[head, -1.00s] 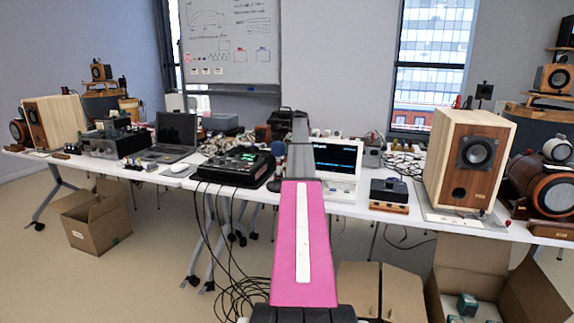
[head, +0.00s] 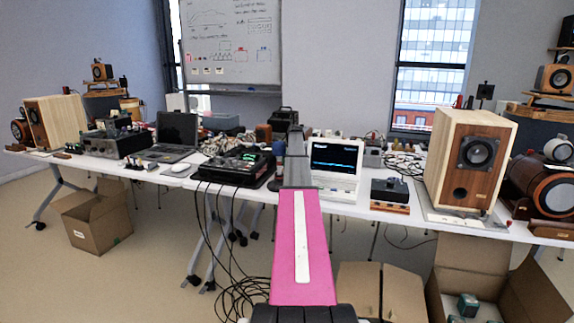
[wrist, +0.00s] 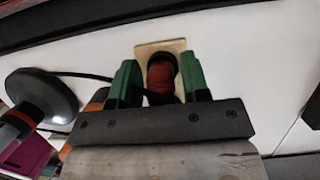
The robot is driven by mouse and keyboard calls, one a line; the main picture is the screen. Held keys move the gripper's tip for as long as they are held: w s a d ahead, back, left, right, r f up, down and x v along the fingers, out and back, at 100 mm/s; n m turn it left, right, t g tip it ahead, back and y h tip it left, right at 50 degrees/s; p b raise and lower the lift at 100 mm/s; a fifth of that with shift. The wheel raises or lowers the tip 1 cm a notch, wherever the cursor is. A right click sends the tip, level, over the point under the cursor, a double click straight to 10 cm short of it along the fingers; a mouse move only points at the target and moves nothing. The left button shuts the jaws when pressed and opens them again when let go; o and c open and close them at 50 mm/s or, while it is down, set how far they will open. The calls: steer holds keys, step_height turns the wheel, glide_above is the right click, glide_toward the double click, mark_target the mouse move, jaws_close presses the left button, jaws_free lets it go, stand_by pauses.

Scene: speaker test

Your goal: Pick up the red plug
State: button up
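The red plug (wrist: 161,76), a rounded dark red piece with a black band at its top, is in the upper middle of the wrist view. It is over a small tan plate (wrist: 147,50) on the white tabletop. My gripper (wrist: 160,80) has two green fingers standing apart, one on each side of the plug. The plug nearly fills the space between them; firm contact does not show. In the head view my arm reaches forward over the table (head: 235,188) and hides the plug and fingers.
A grey round base (wrist: 42,92) and a dark cable lie left of the fingers. In the head view, a black mixer-like device (head: 236,165) is left of my arm and a white computer (head: 336,170) right of it. A large wooden speaker (head: 468,165) stands farther right.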

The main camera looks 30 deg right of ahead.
steer(key=c, duration=0.6)
steer(key=shift+c, duration=0.2)
